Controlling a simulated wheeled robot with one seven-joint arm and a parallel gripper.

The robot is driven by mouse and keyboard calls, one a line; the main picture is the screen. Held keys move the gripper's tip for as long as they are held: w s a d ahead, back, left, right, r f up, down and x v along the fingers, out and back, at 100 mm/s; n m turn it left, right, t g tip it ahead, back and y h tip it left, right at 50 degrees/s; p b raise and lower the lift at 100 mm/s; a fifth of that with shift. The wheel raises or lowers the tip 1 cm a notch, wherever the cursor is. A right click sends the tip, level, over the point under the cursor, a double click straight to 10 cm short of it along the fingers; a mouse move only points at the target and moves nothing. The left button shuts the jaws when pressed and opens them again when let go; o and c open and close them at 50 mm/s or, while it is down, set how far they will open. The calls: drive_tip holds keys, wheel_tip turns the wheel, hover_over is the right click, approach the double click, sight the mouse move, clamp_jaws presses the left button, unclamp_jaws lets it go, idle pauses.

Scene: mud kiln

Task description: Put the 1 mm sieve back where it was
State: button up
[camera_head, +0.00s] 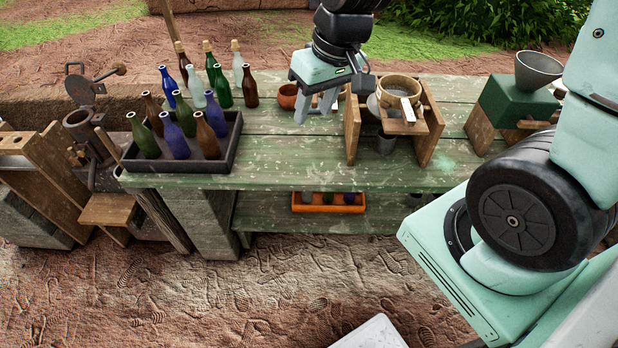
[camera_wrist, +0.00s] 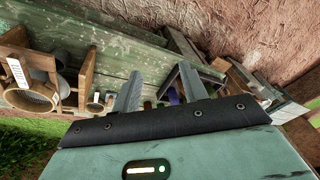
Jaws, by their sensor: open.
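A round wooden-rimmed sieve (camera_head: 400,82) sits at the top of a wooden stand (camera_head: 428,137) on the right half of the green bench. I cannot read a size on it. A white label (camera_head: 407,110) is at its front. In the wrist view the round sieve (camera_wrist: 32,103) shows at the left edge, inside the wooden frame. My gripper (camera_head: 316,114) is open, pointing down over the bench, left of the stand and apart from the sieve. Its two fingers (camera_wrist: 161,84) show in the wrist view with nothing held between them.
A black tray (camera_head: 232,150) of coloured bottles stands on the bench's left, with more bottles behind. A clay bowl (camera_head: 288,96) is beside my gripper. A grey cup (camera_head: 386,144) stands by the wooden stand. A green box with a funnel (camera_head: 538,68) is farther right.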

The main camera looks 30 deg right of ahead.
drive_tip(key=s+a+r+n+g, duration=0.1)
drive_tip(key=s+a+n, duration=0.2)
drive_tip(key=s+a, duration=0.2)
drive_tip(key=s+a+r+n+g+h, duration=0.1)
drive_tip(key=s+a+n, duration=0.2)
drive_tip(key=s+a, duration=0.3)
drive_tip(key=s, duration=0.5)
wheel_tip(320, 180, down, 10)
drive_tip(key=b, duration=1)
drive_tip(key=shift+f+b, duration=0.25)
drive_tip(key=shift+b, duration=0.05)
drive_tip(key=shift+d, duration=0.1)
